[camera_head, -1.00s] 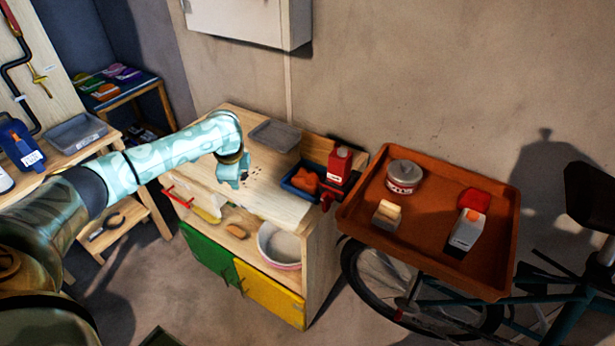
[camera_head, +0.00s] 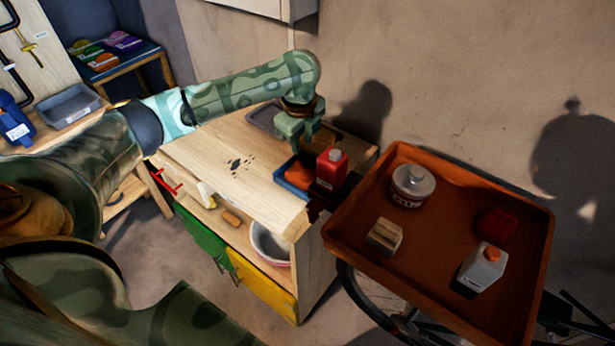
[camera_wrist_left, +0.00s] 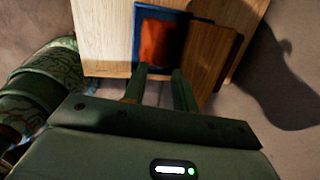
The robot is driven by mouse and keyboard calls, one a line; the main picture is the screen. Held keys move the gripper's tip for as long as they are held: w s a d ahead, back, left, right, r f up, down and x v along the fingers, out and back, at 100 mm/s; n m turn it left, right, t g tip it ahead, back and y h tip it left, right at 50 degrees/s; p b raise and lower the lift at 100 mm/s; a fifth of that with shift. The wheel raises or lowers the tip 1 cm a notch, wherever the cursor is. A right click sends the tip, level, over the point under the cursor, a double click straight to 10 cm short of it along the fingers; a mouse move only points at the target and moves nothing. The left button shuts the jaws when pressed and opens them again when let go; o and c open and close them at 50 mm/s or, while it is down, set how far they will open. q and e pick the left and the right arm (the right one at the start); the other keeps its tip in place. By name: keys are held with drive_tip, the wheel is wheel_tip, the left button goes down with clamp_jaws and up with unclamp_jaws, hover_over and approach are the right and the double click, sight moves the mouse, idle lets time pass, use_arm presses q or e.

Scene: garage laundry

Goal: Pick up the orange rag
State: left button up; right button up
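The orange rag (camera_head: 298,173) lies in a small blue tray (camera_head: 284,184) on the wooden cabinet top, beside a red bottle (camera_head: 332,168). In the left wrist view the rag (camera_wrist_left: 157,42) shows inside the blue tray (camera_wrist_left: 142,12), beyond the fingertips. My left gripper (camera_head: 297,143) hangs over the back of the tray, pointing down. In the left wrist view its two fingers (camera_wrist_left: 160,78) are apart with nothing between them, so it is open and empty. The gap between fingertips and rag is hard to judge. My right gripper is not in view.
The red bottle stands close to the tray's right side. A grey tray (camera_head: 262,117) lies behind, near the wall. The cabinet top's left part is mostly clear.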

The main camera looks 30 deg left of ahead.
sight(305, 166)
use_arm(q)
drive_tip(key=f, duration=0.2)
drive_tip(key=f+b, duration=0.1)
drive_tip(key=f, duration=0.1)
drive_tip(key=shift+w+a, duration=0.1)
drive_tip(key=shift+w, duration=0.3)
drive_tip(key=shift+f+b, duration=0.3)
drive_tip(key=f+b, duration=0.2)
drive_tip(key=f, duration=0.1)
drive_tip(key=w+f+b, duration=0.1)
drive_tip(key=f, duration=0.1)
drive_tip(key=shift+a+f, duration=0.1)
drive_tip(key=shift+s+r, duration=0.1)
drive_tip(key=shift+r, duration=0.15)
clamp_jaws()
